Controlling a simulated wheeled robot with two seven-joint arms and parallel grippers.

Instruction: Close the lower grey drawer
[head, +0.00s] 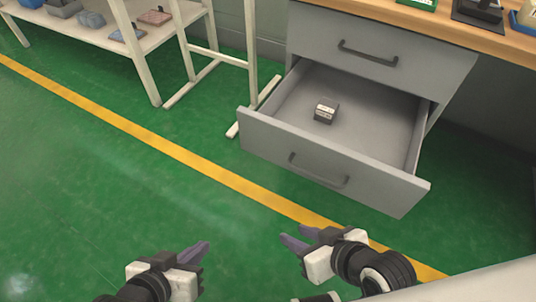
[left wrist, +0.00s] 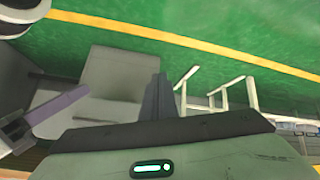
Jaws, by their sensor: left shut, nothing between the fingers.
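The lower grey drawer (head: 270,138) is pulled far out of the cabinet under the wooden worktop. Its front has a dark bar handle (head: 318,172). A small dark box with a pale label (head: 325,110) lies inside on the drawer floor. My left gripper (head: 207,245) is shut and empty, low in front of the drawer and to its left, apart from it. Its closed fingers also show in the left wrist view (left wrist: 158,97). My right gripper (head: 292,234) is below the drawer front in the picture, its two fingers apart and empty, not touching the handle.
The upper grey drawer (head: 370,50) is shut. A wooden worktop (head: 440,20) with several items is above it. A cream rack (head: 145,55) with several objects stands at the upper left. Green floor (head: 90,190) with a yellow line (head: 190,158) is clear in front of the drawer.

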